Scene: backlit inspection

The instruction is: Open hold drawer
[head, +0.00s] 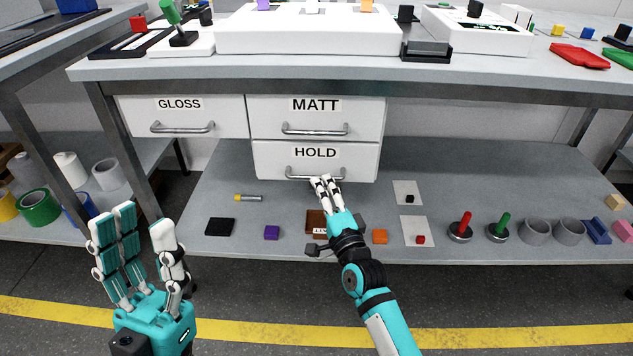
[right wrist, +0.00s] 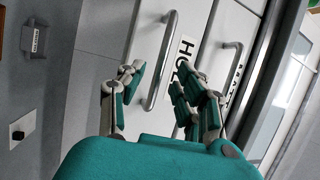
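The HOLD drawer (head: 270,160) is the lower white drawer under the bench, and its front looks flush with the drawer above. Its silver bar handle (head: 300,177) runs along the front. My right gripper (head: 326,182) is at the right part of this handle. In the right wrist view, the handle (right wrist: 163,55) shows between the spread fingers of my right gripper (right wrist: 156,86), which look open around its near end. Whether they touch it I cannot tell. My left gripper (head: 140,225) is open and empty, low at the left, away from the drawers.
The MATT drawer (head: 265,118) is directly above, and the GLOSS drawer (head: 225,118) is at its left. The bench top (head: 330,68) overhangs the drawers.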

